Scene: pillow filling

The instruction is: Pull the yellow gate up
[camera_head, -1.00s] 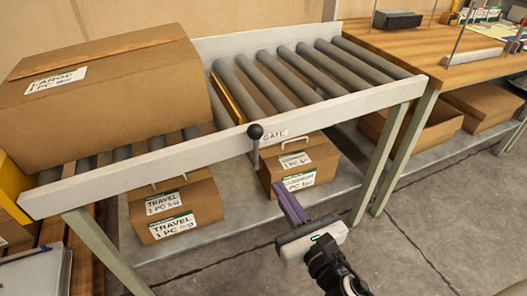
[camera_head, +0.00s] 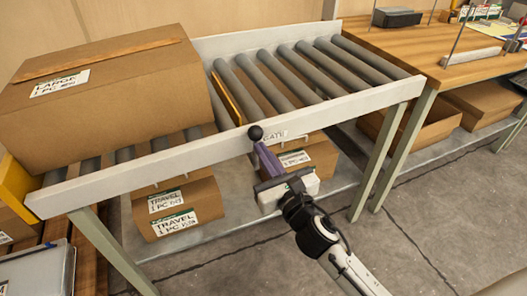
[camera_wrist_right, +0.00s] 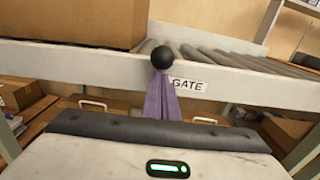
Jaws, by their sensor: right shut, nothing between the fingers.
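The yellow gate (camera_head: 226,95) is a narrow strip lying low across the rollers, just right of the big box. Its lever has a black ball knob (camera_head: 255,133) at the front rail, beside the GATE label (camera_head: 274,135); the knob also shows in the right wrist view (camera_wrist_right: 162,57). My right gripper (camera_head: 261,150) is shut, its purple fingers pointing up at the lever right below the knob. The fingers hide the lever's rod, and I cannot tell whether they touch it. In the right wrist view the fingertips (camera_wrist_right: 161,80) end under the ball. My left gripper is not in view.
A big cardboard box (camera_head: 110,105) sits on the roller conveyor left of the gate. The rollers (camera_head: 320,65) to the right are empty. Boxes (camera_head: 178,210) stand on the shelf below. A wooden table (camera_head: 465,72) adjoins at the right.

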